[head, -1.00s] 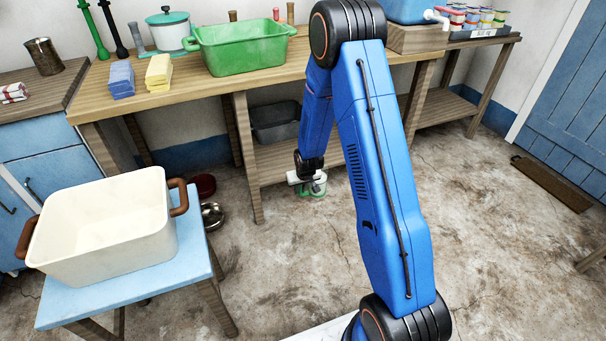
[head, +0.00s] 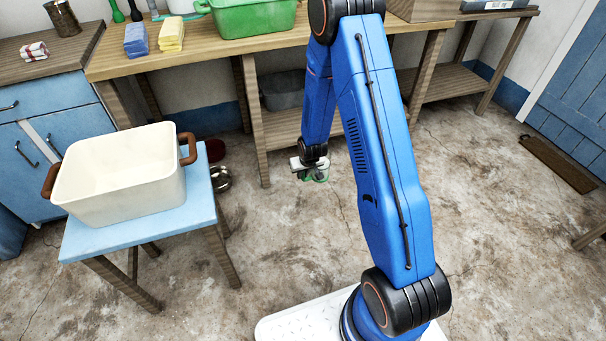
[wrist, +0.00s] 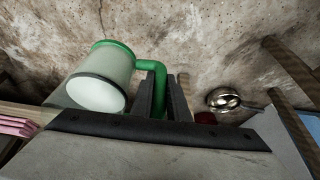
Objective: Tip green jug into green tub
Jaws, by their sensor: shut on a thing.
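The green jug (head: 321,175) has a pale body with green trim and hangs small at my gripper in the head view. In the wrist view the jug (wrist: 112,65) is left of the fingers. My gripper (wrist: 166,82) is shut on its green handle, which passes between the fingers. It also shows in the head view (head: 309,166), well above the floor in front of the bench. I cannot tell whether the jug holds anything. The green tub (head: 254,20) sits on the wooden bench, above and left of my gripper in the picture; its top is cut off.
A cream pot (head: 125,185) stands on a blue stool at left. Floor around the jug looks clear.

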